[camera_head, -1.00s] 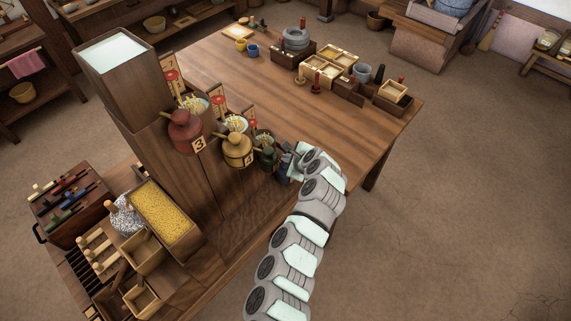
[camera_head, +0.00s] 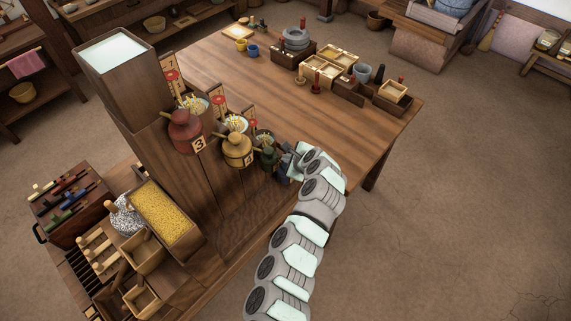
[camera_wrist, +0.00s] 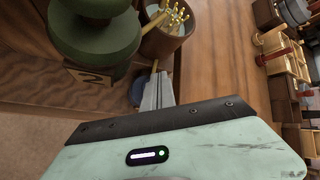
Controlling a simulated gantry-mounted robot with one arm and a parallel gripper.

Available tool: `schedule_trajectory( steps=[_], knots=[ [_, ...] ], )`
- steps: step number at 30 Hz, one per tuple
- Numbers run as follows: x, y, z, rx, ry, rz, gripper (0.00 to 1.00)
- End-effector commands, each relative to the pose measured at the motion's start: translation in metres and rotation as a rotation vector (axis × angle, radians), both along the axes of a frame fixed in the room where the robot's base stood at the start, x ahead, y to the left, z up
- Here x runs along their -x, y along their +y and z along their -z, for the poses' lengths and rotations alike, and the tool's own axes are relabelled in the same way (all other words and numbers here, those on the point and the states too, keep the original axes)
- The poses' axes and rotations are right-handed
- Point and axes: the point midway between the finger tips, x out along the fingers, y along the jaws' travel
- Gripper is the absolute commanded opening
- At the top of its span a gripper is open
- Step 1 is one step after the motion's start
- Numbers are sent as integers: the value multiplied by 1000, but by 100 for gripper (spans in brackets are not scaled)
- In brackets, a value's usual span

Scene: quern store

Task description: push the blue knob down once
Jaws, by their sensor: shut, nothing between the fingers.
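A small part of a blue rounded thing, likely the blue knob (camera_wrist: 136,92), shows in the wrist view just left of my fingers. Its lower part is hidden behind my gripper, and I cannot tell whether the fingers touch it. My gripper (camera_wrist: 157,90) is shut and empty, its fingers close together. In the head view my gripper (camera_head: 289,168) is at the near edge of the table, right of the green jug (camera_head: 267,158). The green jug, with a number 2 tag, is close by at the upper left in the wrist view (camera_wrist: 95,40).
A red jug (camera_head: 184,130) and a yellow jug (camera_head: 238,150) stand left of the green one, against the tall wooden cabinet (camera_head: 140,85). A cup of yellow-tipped sticks (camera_wrist: 168,35) is close above my fingers. The tabletop's middle (camera_head: 290,105) is clear.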

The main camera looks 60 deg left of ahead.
Motion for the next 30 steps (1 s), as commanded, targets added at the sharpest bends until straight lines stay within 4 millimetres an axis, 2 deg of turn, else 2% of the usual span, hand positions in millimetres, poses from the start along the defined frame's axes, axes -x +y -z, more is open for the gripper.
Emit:
schedule_trajectory(
  steps=[30],
  knots=[
    [0,0,11,0,0,0,0]
  ],
)
